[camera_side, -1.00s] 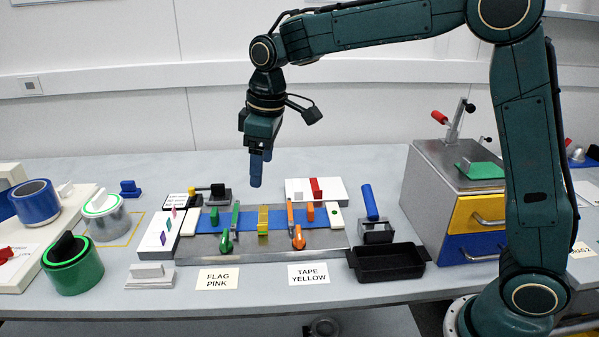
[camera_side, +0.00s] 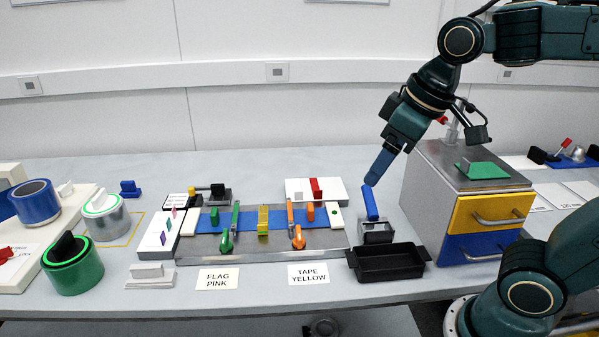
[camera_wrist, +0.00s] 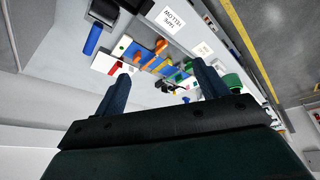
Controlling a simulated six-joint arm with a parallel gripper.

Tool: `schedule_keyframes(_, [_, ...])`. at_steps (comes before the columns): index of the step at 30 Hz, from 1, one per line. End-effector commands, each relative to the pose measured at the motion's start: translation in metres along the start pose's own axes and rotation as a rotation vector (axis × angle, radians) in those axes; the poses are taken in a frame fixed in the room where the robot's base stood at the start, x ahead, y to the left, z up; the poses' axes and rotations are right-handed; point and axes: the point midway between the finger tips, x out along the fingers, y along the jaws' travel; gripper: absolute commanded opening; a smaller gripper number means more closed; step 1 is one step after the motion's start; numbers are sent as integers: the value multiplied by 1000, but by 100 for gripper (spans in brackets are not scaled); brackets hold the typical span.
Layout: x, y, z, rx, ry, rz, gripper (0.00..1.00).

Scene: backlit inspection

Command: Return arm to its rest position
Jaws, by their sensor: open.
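My gripper (camera_side: 378,168) has teal-black housing and blue fingers, and it hangs tilted in the air at the right of the work area in the side view. Its fingertips appear just above the blue handle (camera_side: 370,203) in that view, and I cannot tell the true gap. In the wrist view my gripper (camera_wrist: 163,82) shows two blue fingers spread wide apart with nothing between them. The jaws are open and empty.
Below are a black tray (camera_side: 388,263) and the metal fixture plate (camera_side: 190,252) with clamps. Rolls such as the green one (camera_side: 72,265) stand at left.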

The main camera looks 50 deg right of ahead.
Motion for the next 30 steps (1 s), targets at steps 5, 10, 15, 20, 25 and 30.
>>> schedule_keyframes(5, [-4, 1, 39, 73, 48, 14, 73])
schedule_keyframes(10, [-2, 0, 65, 123, 78, 21, 73])
schedule_keyframes(15, [0, 0, 78, 147, 92, 25, 73])
schedule_keyframes(20, [1, 0, 79, 152, 93, 25, 73])
schedule_keyframes(25, [1, 0, 79, 151, 93, 25, 73])
schedule_keyframes(30, [1, 0, 79, 151, 93, 25, 73])
